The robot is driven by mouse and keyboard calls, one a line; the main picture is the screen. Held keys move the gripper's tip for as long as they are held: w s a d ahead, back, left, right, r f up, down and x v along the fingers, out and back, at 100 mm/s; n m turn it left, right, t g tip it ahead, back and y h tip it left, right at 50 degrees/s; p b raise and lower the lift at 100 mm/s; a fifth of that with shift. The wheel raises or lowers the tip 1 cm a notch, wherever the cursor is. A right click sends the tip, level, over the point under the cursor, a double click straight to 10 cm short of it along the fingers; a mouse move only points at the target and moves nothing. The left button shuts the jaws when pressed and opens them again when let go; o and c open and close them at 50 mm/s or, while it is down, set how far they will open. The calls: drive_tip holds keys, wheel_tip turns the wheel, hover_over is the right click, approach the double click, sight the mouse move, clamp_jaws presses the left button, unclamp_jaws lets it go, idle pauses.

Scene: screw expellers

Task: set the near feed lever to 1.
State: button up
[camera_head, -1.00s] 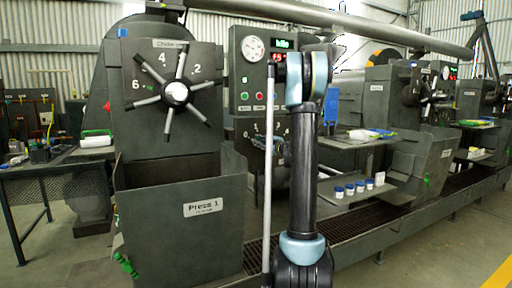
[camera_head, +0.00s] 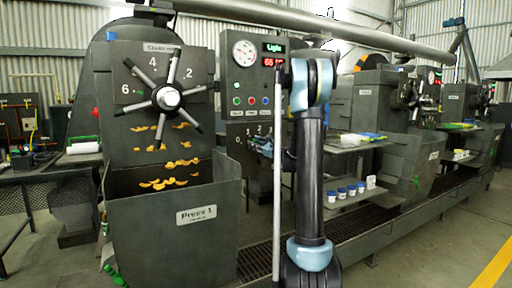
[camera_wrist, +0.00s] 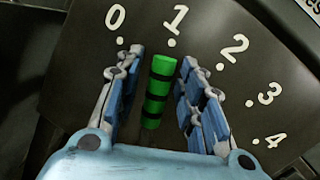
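The near feed lever (camera_wrist: 157,90) is a green grip with black bands, in the wrist view. Its tip lies just below the dot under the 1 on a dark dial plate (camera_wrist: 75,60) marked 0 to 4. My gripper (camera_wrist: 160,80) has its two blue-padded fingers on either side of the lever. Gaps show between the lever and both fingers, so it stands open around it. In the head view my gripper (camera_head: 262,147) is small, at the dial below the control panel (camera_head: 250,75) of Press 1, and the lever cannot be made out there.
Press 1's spoked choke wheel (camera_head: 168,97) and hopper-like front bin (camera_head: 170,235) stand left of my arm. Orange flakes (camera_head: 165,183) show on the press face and above the bin. A shelf with several blue-lidded jars (camera_head: 342,193) is on the right. Open floor lies at lower right.

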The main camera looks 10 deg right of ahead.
drive_tip(key=shift+s, duration=0.1)
drive_tip(key=v, duration=1.1)
drive_tip(key=shift+s+d, duration=0.25)
drive_tip(key=shift+a+f, duration=0.1)
